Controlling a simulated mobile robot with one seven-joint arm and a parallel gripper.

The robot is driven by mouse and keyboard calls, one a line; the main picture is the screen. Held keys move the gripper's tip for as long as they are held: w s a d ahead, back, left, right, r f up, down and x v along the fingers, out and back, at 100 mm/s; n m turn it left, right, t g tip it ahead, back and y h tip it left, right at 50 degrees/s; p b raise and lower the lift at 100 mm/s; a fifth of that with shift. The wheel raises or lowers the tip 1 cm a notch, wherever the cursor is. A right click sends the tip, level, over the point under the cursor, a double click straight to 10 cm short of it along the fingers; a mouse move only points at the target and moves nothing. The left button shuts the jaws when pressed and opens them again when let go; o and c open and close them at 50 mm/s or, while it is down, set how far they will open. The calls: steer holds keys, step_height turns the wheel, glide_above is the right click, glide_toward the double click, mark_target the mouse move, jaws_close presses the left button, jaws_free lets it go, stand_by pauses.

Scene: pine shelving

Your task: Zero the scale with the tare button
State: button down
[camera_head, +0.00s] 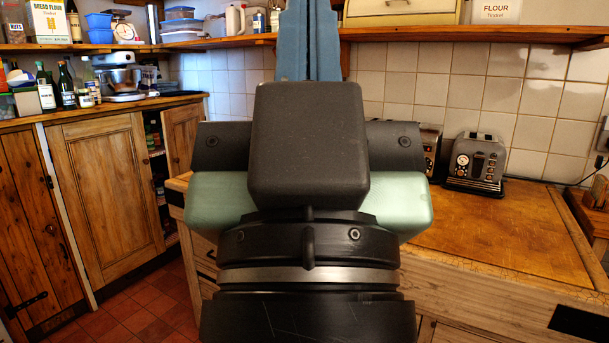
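My gripper (311,40) points up and away from the camera at the top middle. Its two blue fingers lie side by side with no clear gap, so it looks shut, and nothing shows between them. The top edge of the picture cuts off their tips. My dark wrist and pale green gripper body fill the middle of the view. No scale with a tare button can be made out. A small white dial scale (125,32) stands far off on the upper left shelf. Whatever is behind my arm is hidden.
A wooden worktop (500,235) spreads to the right, its front part clear. A toaster (476,163) stands at its back by the tiled wall. A pine shelf (470,34) runs above. Bottles and a stand mixer (118,76) are on the left counter.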

step_height(320, 180, up, 16)
steer(key=p, duration=1.3)
steer(key=shift+w, duration=0.15)
